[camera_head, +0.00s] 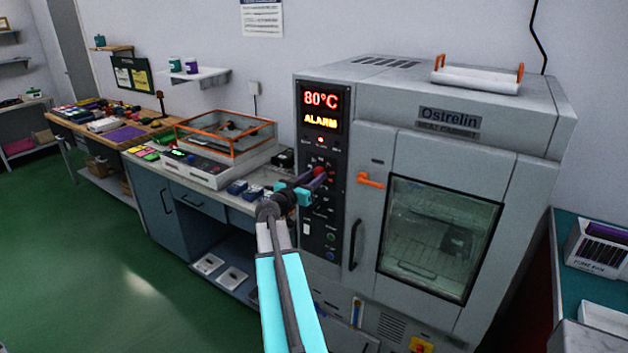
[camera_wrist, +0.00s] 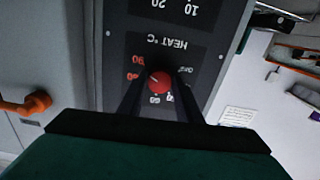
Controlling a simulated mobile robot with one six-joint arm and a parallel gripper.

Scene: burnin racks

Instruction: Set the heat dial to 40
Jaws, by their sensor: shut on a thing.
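The heat dial (camera_wrist: 160,81) is a red round knob on the dark control panel (camera_head: 310,225) of the grey cabinet. In the wrist view it sits under the label "HEAT °C", with printed numbers around it; the view is upside down. My gripper (camera_head: 312,180) reaches the panel from the front. In the wrist view its two dark fingers stand on either side of the knob and are shut on it. The fingers hide part of the scale, and I cannot tell exactly which number the knob points to. The display (camera_head: 321,108) reads 80°C and ALARM.
An orange door latch (camera_head: 370,181) and a dark handle (camera_head: 355,244) are right of the panel. A bench with an orange-framed clear box (camera_head: 228,134) stands to the left. The green floor (camera_head: 130,285) at front left is clear.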

